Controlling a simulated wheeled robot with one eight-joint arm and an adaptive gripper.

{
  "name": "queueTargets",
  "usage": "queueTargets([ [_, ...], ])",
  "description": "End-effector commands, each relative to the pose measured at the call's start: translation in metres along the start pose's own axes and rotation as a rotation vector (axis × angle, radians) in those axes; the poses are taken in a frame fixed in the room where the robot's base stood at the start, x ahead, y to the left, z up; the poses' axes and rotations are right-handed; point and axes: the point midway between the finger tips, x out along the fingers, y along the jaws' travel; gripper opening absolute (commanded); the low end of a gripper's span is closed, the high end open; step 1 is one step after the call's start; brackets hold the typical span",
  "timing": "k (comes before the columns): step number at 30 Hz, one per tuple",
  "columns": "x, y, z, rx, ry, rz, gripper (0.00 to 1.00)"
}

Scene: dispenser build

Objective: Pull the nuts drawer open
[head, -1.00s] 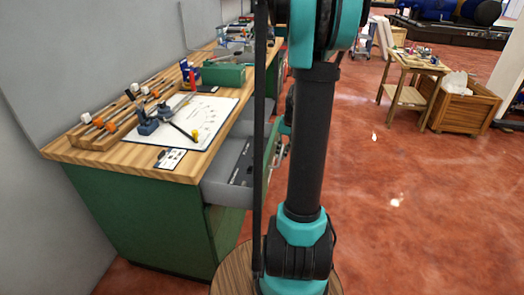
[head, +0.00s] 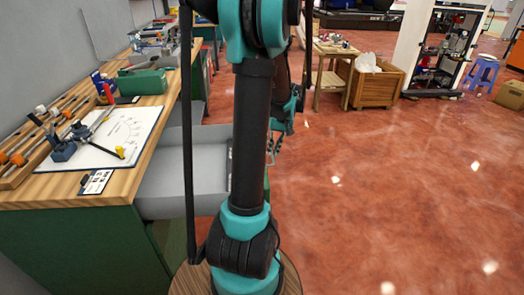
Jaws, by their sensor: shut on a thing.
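A grey drawer (head: 165,178) stands well out from the green workbench, below the wooden top. Its inside looks mostly bare, with a dark strip near its front end. No label is readable, so I cannot tell by sight that it is the nuts drawer. My gripper (head: 276,142) is at the drawer's front, just right of my arm's upright link, which hides much of the front. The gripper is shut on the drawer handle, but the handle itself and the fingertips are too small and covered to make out.
The bench top (head: 150,150) holds a white sheet (head: 128,128), a blue clamp-like tool, a green box (head: 142,82) and wooden racks. Another grey drawer (head: 190,112) shows farther back. Red floor to the right is clear up to a small table (head: 335,50) and wooden crate (head: 372,88).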

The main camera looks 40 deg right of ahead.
Motion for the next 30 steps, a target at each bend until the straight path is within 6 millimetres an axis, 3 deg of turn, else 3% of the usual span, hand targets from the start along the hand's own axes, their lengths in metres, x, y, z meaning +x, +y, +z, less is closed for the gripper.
queueTargets([
  [6,-0.0019,0.0100,-0.0002,0.000,0.000,0.000,0.00],
  [16,-0.0020,0.0105,-0.0005,0.000,0.001,0.000,0.00],
  [17,-0.0020,0.0104,-0.0005,0.000,0.001,0.000,0.10],
  [22,-0.0020,0.0103,-0.0005,0.000,0.001,0.000,0.31],
  [30,-0.0022,0.0101,-0.0004,0.000,0.001,0.000,0.31],
])
